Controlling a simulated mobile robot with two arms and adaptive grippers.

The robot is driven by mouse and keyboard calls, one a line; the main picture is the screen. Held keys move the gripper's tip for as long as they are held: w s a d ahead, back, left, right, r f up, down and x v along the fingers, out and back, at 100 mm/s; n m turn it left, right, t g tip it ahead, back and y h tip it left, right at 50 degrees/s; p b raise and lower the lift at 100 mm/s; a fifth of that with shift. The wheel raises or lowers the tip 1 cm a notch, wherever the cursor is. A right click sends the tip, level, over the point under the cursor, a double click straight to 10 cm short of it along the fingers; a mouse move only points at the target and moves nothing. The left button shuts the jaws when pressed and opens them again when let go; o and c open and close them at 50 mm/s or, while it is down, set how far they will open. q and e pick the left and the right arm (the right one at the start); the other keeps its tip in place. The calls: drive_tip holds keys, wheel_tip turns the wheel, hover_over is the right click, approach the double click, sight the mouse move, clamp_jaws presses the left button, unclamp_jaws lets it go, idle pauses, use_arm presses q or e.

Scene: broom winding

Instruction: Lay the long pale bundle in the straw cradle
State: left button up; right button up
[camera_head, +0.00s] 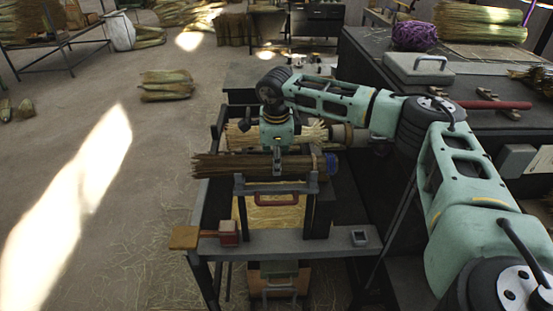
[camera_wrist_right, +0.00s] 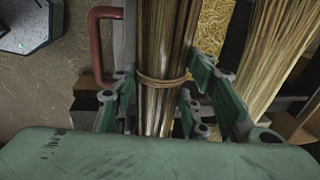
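The long pale bundle (camera_head: 315,134) lies crosswise at the back of the stand in the head view. Its light stalks also show at the right of the right wrist view (camera_wrist_right: 276,55). A darker brown bundle (camera_head: 222,166) lies in front of it, across the dark frame. My right gripper (camera_head: 277,165) points down over the brown bundle. In the right wrist view its fingers (camera_wrist_right: 161,88) stand on both sides of that tied bundle (camera_wrist_right: 165,40), with narrow gaps. Yellow straw (camera_head: 275,214) shows inside the frame below, likely the straw cradle. My left gripper is not in view.
A red-handled frame (camera_head: 277,199) stands under the brown bundle. A red block with a wooden handle (camera_head: 228,232) and a small metal cup (camera_head: 359,237) are on the front shelf. A dark bench (camera_head: 480,75) with tools borders the right. Floor at left is mostly open.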

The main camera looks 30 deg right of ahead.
drive_tip(key=o, duration=0.4)
drive_tip(key=r, duration=0.4)
drive_tip(key=s+r, duration=0.1)
drive_tip(key=r, duration=0.3)
drive_tip(key=a+r, duration=0.1)
drive_tip(key=r, duration=0.3)
drive_tip(key=shift+s+a, duration=0.1)
drive_tip(key=shift+s, duration=0.25)
